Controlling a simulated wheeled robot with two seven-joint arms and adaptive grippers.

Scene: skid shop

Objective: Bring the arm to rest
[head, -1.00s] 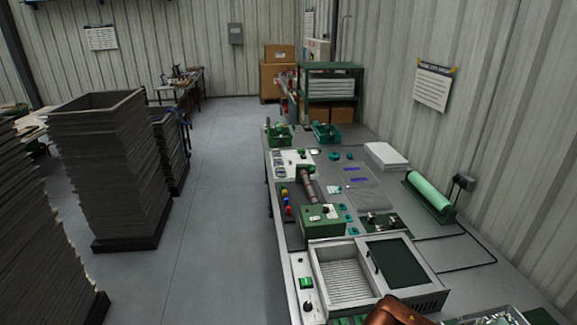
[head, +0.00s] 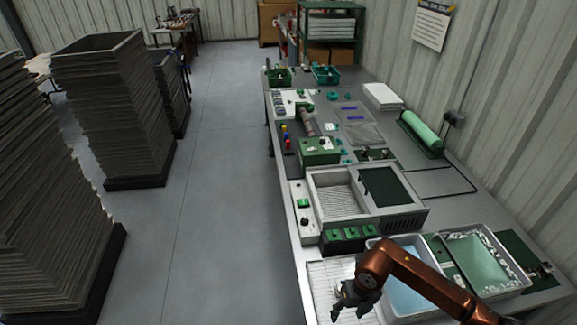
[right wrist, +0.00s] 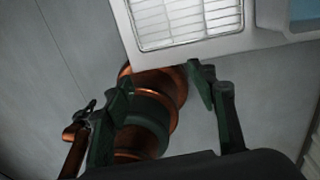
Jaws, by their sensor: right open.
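My right arm shows copper-coloured at the lower right of the head view. Its gripper (head: 350,300) hangs over the white wire rack (head: 325,285) at the near end of the bench. In the right wrist view the fingers of my right gripper (right wrist: 165,100) stand wide apart with nothing held between them. Behind them are copper and dark arm parts of mine, the grey floor and the rack (right wrist: 190,20) at the top. My left gripper does not show in the head view.
The long grey bench (head: 470,195) carries an open-lidded tray box (head: 338,200), a blue liquid tray (head: 405,295), a second pale-green tray (head: 480,262) and a green roller (head: 422,133). Tall dark stacks (head: 115,110) stand at left. The floor aisle (head: 215,180) is clear.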

